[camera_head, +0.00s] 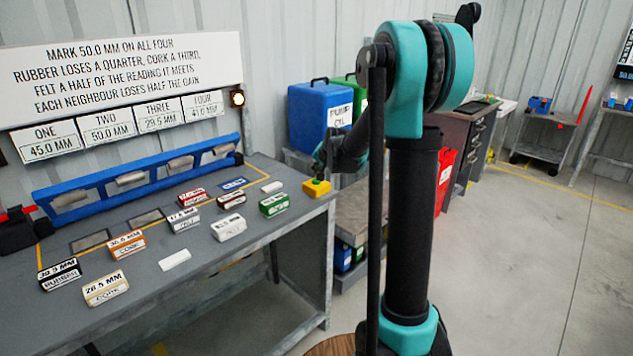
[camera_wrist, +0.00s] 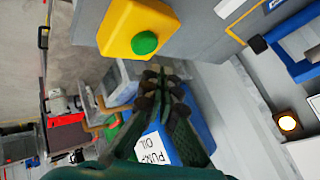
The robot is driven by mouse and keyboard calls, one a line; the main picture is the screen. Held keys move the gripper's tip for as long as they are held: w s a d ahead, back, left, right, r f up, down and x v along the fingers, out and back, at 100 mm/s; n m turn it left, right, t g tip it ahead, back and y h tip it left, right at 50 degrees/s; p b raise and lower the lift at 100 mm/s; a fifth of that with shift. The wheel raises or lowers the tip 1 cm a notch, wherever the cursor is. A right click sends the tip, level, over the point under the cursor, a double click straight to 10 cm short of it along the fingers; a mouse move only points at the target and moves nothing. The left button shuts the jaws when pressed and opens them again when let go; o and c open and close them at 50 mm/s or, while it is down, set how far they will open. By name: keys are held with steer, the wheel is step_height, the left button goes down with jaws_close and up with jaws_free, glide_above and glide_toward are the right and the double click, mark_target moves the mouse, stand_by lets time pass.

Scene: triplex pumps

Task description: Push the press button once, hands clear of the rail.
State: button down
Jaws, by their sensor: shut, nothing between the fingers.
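The press button is a yellow box (camera_head: 316,188) at the right front corner of the grey bench; its green cap (camera_wrist: 144,43) shows in the wrist view. My gripper (camera_head: 320,172) is just above the box in the head view, pointing down. In the wrist view my gripper (camera_wrist: 160,75) has its dark fingertips together and empty, close below the cap in the picture. I cannot tell whether the tips touch the cap. The blue rail (camera_head: 100,188) with several grey cylinders lies along the back of the bench, apart from my gripper.
Several labelled blocks, such as the green one (camera_head: 274,204) and white one (camera_head: 228,228), lie on the bench left of the button. A blue oil container (camera_head: 320,115) stands behind my gripper. Open floor lies right.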

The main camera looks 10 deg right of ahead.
steer(key=shift+r, duration=1.95)
steer(key=s+d+f+n+g, duration=0.1)
steer(key=s+f, duration=0.4)
steer(key=s, duration=0.8)
steer(key=s+d+f+n+g+h, duration=0.1)
steer(key=s+f, duration=0.4)
steer(key=s, duration=0.9)
steer(key=s+d+f+n+g+h, duration=0.1)
steer(key=s+f+n, duration=0.3)
steer(key=s, duration=1)
step_height(320, 180, down, 2)
steer(key=shift+d+n+g, duration=0.3)
steer(key=shift+d+g, duration=0.15)
steer(key=shift+g, duration=0.45)
